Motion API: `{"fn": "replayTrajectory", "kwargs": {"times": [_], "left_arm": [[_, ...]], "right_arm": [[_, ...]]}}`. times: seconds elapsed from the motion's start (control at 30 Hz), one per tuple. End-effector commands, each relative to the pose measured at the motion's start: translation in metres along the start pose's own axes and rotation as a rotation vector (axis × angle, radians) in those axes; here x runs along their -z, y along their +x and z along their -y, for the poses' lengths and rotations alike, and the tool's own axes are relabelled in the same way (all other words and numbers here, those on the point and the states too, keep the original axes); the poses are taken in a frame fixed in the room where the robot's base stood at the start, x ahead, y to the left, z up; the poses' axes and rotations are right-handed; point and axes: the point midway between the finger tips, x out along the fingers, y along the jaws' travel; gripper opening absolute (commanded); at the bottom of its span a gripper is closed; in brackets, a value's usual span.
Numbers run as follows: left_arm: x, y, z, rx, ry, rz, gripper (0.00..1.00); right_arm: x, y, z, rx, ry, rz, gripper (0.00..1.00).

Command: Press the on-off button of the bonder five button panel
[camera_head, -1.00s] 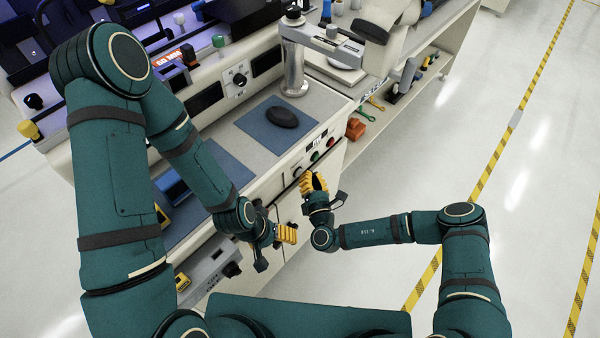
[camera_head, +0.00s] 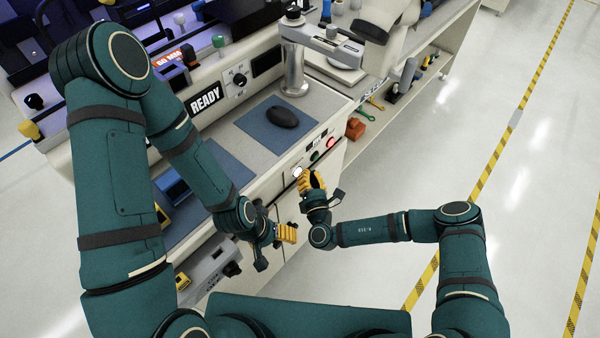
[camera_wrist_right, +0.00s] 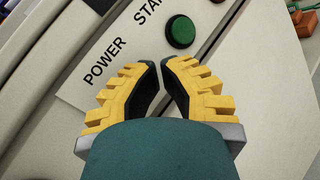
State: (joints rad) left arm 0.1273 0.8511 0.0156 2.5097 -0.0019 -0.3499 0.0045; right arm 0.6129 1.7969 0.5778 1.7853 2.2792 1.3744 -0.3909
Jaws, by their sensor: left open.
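The bonder's button panel (camera_head: 322,150) is on the front edge of the bench. A white lit button (camera_head: 297,172) is at its near left end, then a green button (camera_head: 314,156) and a lit red button (camera_head: 331,142). My right gripper (camera_head: 308,176) is right at the white button; whether it touches cannot be told. My left gripper (camera_head: 285,233) is open and empty, lower, before the cabinet front.
A READY display (camera_head: 205,100) is lit on the bonder front. A black mouse (camera_head: 283,117) lies on a blue mat (camera_head: 258,128). Orange items (camera_head: 355,128) sit on a shelf to the right. The floor to the right is clear, with yellow-black tape (camera_head: 500,145).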

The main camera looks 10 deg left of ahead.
Motion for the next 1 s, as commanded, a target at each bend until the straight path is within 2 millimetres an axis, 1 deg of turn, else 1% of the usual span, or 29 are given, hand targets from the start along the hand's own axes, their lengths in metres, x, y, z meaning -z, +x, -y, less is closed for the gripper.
{"fn": "replayTrajectory", "kwargs": {"times": [0.37, 0.67, 1.0], "left_arm": [[0.000, -0.002, -0.001, 0.000, 0.000, 0.000, 0.75], [0.001, -0.011, -0.004, 0.000, 0.000, 0.000, 0.75], [0.001, -0.011, -0.004, 0.000, 0.000, 0.000, 0.75]], "right_arm": [[-0.002, -0.002, 0.001, 0.000, 0.000, 0.000, 0.00], [-0.008, -0.012, 0.006, 0.001, 0.000, 0.000, 0.00], [-0.007, -0.014, 0.007, 0.000, 0.000, 0.000, 0.00]]}}
